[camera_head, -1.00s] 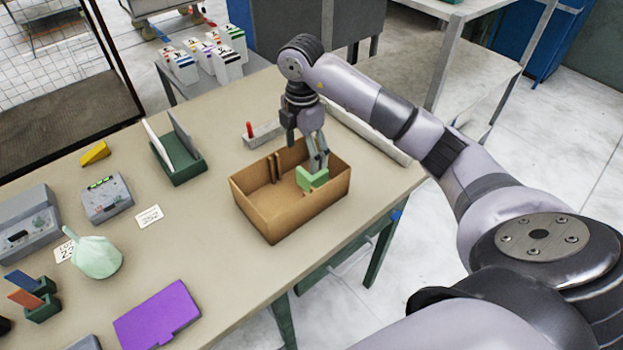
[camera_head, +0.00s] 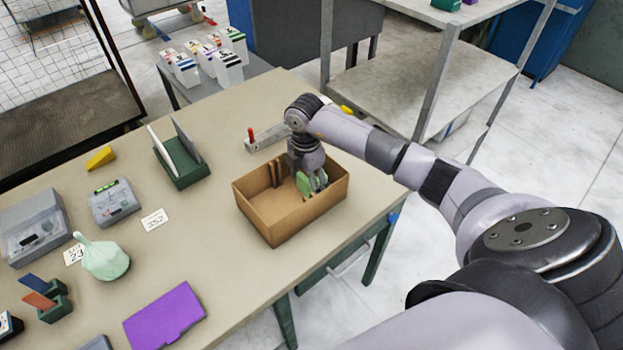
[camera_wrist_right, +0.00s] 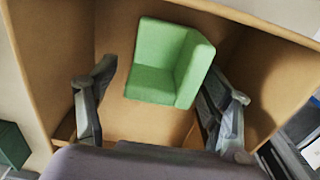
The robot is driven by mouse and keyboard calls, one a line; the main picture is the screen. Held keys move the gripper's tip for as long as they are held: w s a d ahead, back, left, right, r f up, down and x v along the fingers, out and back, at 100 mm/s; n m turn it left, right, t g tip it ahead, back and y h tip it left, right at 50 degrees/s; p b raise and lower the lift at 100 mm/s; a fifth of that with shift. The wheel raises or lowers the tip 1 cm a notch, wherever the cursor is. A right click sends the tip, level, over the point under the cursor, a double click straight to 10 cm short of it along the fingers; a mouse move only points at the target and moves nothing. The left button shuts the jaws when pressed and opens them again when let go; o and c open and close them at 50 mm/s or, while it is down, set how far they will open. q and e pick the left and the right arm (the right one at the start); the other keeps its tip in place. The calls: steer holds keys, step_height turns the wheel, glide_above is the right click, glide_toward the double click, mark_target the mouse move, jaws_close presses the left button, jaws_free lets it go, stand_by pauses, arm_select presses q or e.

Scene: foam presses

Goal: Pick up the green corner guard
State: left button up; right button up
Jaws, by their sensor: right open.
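The green corner guard (camera_wrist_right: 165,65) lies inside the brown open box (camera_head: 285,228), and in the head view its visible part (camera_head: 304,184) shows between the fingers. My right gripper (camera_head: 313,187) is down in the box at the guard. In the right wrist view the right gripper (camera_wrist_right: 165,105) is open, with one finger on each side of the guard. The left finger is clearly apart from it. The right finger is close to its right face; I cannot tell if they touch. My left gripper is not in view.
The box walls rise close around my right gripper. A grey tray with a red peg (camera_head: 266,137) stands behind the box. A green holder with upright plates (camera_head: 182,165) is to the left, and a purple folder (camera_head: 164,315) lies front left.

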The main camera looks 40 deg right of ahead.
steer(key=shift+c, duration=0.4)
steer(key=c, duration=1)
steer(key=shift+o, duration=0.2)
steer(key=shift+r, duration=0.15)
